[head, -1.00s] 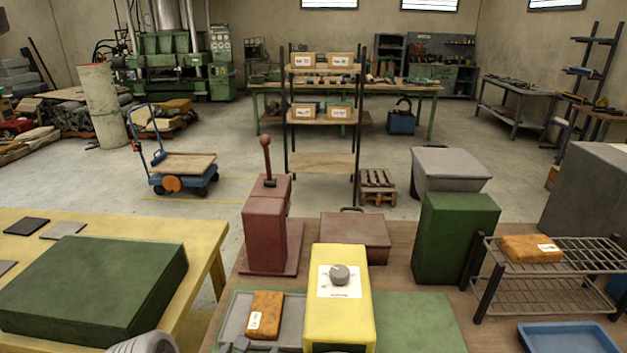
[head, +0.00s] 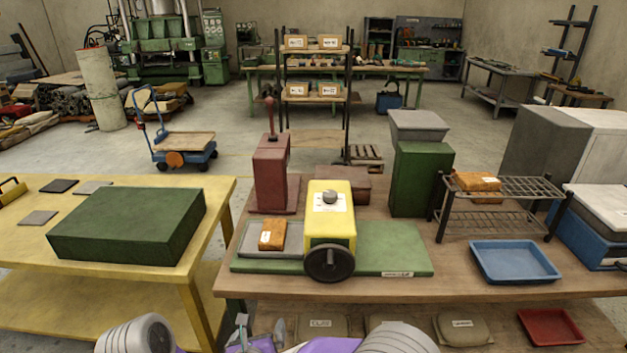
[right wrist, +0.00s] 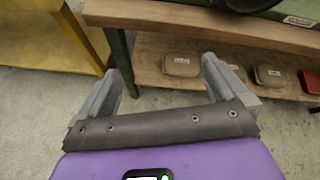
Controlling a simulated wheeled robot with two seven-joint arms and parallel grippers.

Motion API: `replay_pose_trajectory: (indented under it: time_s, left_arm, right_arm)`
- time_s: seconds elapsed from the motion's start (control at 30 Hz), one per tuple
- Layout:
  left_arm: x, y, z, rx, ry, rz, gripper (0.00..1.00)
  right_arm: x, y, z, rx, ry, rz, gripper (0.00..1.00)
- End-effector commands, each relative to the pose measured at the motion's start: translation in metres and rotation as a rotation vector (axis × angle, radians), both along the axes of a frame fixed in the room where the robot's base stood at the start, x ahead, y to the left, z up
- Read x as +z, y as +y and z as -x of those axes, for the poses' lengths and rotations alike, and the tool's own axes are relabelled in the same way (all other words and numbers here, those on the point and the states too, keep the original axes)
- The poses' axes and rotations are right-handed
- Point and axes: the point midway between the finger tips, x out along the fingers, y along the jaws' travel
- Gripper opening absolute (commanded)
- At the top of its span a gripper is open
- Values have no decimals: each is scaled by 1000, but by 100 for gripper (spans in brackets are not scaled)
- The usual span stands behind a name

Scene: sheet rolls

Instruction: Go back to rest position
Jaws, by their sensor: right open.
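My right gripper (head: 261,327) is low at the bottom of the head view, below the front edge of the brown workbench. In the right wrist view its two grey fingers (right wrist: 162,78) stand wide apart with nothing between them. The bench's front edge and lower shelf lie beyond them. My left gripper is out of view; only a pale rounded part of my own arm shows at the bottom left. On the brown workbench (head: 400,283) stands a yellow machine (head: 330,225) with a black handwheel (head: 330,264). An orange package (head: 273,234) lies on a grey plate beside it.
A yellow table (head: 225,190) with a green block (head: 128,226) stands left, across a narrow gap. A wire rack (head: 500,208) holding orange packages and a blue tray (head: 513,261) are on the right. Sacks (head: 462,329) and a red tray (head: 550,327) sit on the lower shelf.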

Motion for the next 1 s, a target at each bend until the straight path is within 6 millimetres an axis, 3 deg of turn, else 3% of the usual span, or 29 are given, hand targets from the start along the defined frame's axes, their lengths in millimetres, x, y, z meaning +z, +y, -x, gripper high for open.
replay_pose_trajectory:
  time_s: [0.27, 0.47, 0.57, 0.73, 0.9, 1.0]
  left_arm:
    - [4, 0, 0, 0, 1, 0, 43]
    - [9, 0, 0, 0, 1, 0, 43]
    - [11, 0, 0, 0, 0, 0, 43]
    - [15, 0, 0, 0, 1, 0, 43]
    - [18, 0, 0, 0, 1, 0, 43]
    - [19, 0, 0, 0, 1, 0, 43]
  right_arm:
    - [-62, -52, -22, 297, 92, 387, 100]
    - [-139, -113, -10, 731, 211, 776, 100]
    - [-178, -144, 15, 1015, 255, 945, 100]
    - [-232, -188, 80, 1536, 244, 1128, 100]
    - [-258, -213, 149, 1968, 99, 1187, 100]
    - [-263, -219, 176, 2120, 4, 1193, 100]
